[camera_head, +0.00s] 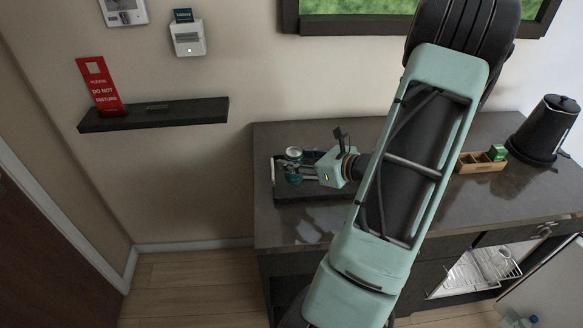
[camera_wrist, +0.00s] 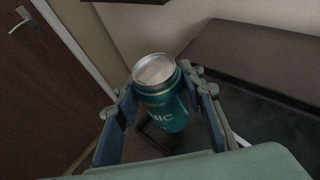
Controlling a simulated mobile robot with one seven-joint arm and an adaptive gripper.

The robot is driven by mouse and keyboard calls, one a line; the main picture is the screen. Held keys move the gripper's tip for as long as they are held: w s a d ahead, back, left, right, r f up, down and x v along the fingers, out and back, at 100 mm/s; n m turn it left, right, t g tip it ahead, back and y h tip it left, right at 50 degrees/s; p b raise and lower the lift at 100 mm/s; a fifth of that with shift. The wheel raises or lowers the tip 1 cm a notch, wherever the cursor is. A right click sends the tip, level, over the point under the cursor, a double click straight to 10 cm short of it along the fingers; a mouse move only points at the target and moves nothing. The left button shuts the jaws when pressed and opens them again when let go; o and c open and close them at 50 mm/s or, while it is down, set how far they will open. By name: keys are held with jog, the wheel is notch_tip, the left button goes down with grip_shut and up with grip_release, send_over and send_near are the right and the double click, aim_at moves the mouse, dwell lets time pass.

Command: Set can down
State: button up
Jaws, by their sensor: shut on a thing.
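The can (camera_wrist: 160,97) is teal with a silver top and stands upright between the fingers in the wrist view. In the head view the can (camera_head: 293,166) is small, over the dark tray (camera_head: 312,190) at the left end of the counter. My gripper (camera_head: 300,172) reaches in from the right and is shut on the can. In the wrist view my gripper (camera_wrist: 163,112) has a finger on each side of it. I cannot tell whether the can's base touches the tray.
The dark counter (camera_head: 400,215) has free room right of the tray. A wooden box (camera_head: 480,163) and a black kettle (camera_head: 543,130) stand farther right. A wall shelf (camera_head: 155,115) holds a red door sign (camera_head: 99,86). An open compartment (camera_head: 475,268) is below the counter.

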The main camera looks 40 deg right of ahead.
jog(key=shift+w+a+f, duration=0.15)
jog(key=shift+w+f, duration=0.2)
jog(key=shift+w+f+p, duration=0.15)
jog(key=shift+f+p, duration=0.2)
jog(key=shift+f, duration=1.3)
jog(key=shift+f, duration=0.2)
jog(key=o, duration=1.3)
jog(key=shift+o, duration=0.2)
jog(key=shift+r, duration=0.1)
jog(key=shift+r, duration=0.2)
jog(key=b+v, duration=0.1)
jog(key=v, duration=1.1)
jog(key=shift+f, duration=0.15)
